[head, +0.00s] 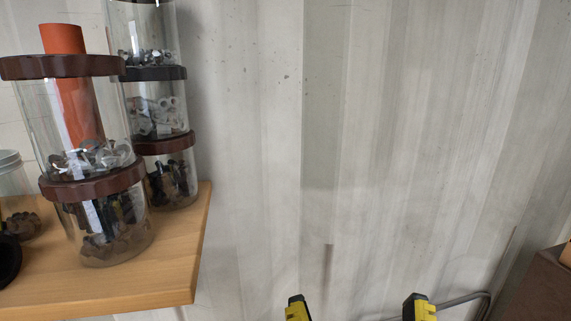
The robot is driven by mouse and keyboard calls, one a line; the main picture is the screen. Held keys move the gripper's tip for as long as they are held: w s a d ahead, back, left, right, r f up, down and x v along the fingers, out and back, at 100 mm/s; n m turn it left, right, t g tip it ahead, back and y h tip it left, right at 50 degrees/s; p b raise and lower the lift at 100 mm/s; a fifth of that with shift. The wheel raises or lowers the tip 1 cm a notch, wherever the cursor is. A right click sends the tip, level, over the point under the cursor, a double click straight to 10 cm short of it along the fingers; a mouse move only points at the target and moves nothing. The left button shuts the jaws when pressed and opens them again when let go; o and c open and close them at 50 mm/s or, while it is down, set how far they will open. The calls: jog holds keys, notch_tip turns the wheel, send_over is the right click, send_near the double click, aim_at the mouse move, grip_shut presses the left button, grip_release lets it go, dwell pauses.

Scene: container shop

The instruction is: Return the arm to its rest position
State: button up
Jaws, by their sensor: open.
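My gripper (358,308) shows at the bottom edge of the head view, right of the middle. Its two yellow and black fingertips stand well apart, with nothing visible between them. Only the tips are in the picture; the rest of the gripper and my arm are out of view. The tips are in front of the pale wall, to the right of the wooden shelf.
A wooden shelf (180,270) at the left bears stacked clear jars (115,228) of small hardware with dark lids. An orange cylinder (63,40) rises from the front stack. A brown box-like object (535,290) is at the lower right, near a grey cable (487,300). The corrugated wall (380,130) behind is bare.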

notch_tip(320, 180, up, 15)
jog(key=p, duration=1.3)
jog(key=shift+a+f, duration=0.1)
